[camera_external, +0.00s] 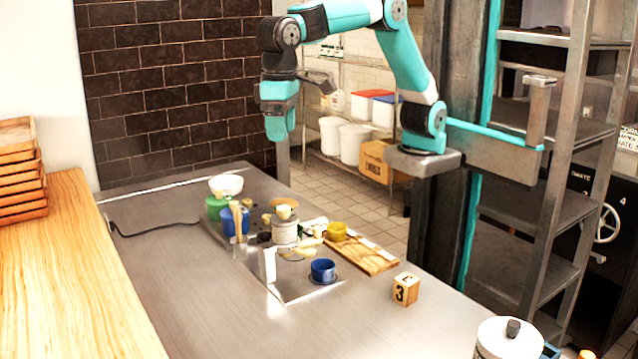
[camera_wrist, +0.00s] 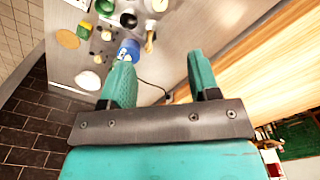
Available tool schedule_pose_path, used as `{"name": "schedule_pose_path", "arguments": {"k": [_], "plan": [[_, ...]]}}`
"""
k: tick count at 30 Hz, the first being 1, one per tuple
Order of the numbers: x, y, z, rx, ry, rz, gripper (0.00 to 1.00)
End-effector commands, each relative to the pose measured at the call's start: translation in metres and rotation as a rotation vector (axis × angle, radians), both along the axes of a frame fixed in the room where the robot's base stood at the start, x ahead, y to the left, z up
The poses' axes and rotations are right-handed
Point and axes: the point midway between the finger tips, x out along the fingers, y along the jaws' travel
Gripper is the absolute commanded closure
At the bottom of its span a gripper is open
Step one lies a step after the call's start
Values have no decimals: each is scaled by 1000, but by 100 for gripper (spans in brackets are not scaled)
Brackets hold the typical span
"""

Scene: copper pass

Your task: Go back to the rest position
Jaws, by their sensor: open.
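My gripper (camera_external: 280,128) hangs from my arm above the far end of the steel counter (camera_external: 190,290), well clear of everything on it. In the wrist view, the two teal fingers of my gripper (camera_wrist: 163,82) stand apart with nothing between them. A blue container (camera_external: 235,220) with a wooden utensil stands on the counter below; it also shows in the wrist view (camera_wrist: 128,50) just beyond the left finger.
A green container (camera_external: 217,206), white bowl (camera_external: 227,184), blue cup (camera_external: 323,270), yellow bowl (camera_external: 337,230), wooden board (camera_external: 365,255) and numbered block (camera_external: 404,289) are on the counter. A wooden worktop (camera_external: 75,270) lies left. Air around my gripper is free.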

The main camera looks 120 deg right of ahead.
Motion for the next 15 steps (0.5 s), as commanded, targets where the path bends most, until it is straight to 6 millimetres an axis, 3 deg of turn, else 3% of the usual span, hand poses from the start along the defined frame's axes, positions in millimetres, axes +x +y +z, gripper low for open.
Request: {"name": "schedule_pose_path", "arguments": {"k": [10,13,15], "plan": [[-2,0,0,1,-1,8,44],[-15,4,3,8,-9,79,44],[-35,9,6,22,-19,189,44]]}}
